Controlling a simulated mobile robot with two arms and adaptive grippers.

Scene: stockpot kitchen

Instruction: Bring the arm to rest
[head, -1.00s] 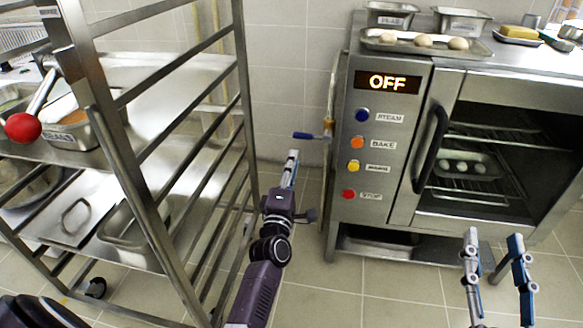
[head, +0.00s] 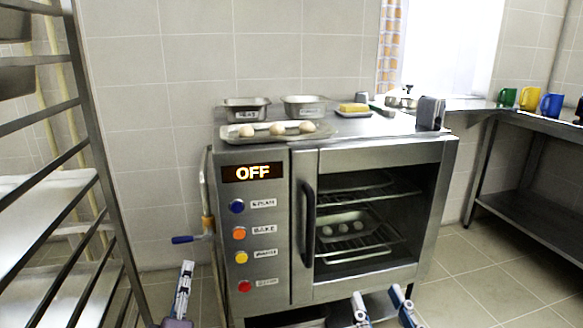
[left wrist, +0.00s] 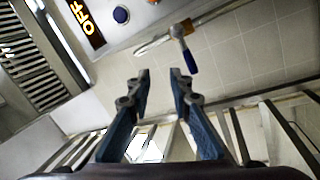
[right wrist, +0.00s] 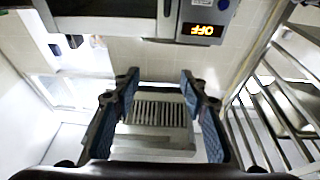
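My left gripper (head: 184,290) is at the lower left of the head view, in front of the gap between the rack and the oven. In the left wrist view its two fingers (left wrist: 160,95) are apart with nothing between them. My right gripper (head: 380,305) is at the bottom of the head view, in front of the oven's lower part. In the right wrist view its fingers (right wrist: 160,95) are also apart and empty. Only the ends of both arms show in the head view.
A steel oven (head: 306,160) reading OFF stands ahead, with a tray of eggs (head: 245,133) on top. A metal rack (head: 95,165) is close on the left. A blue-handled lever (head: 185,239) is on the oven's left side. A counter with mugs (head: 528,98) is at right.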

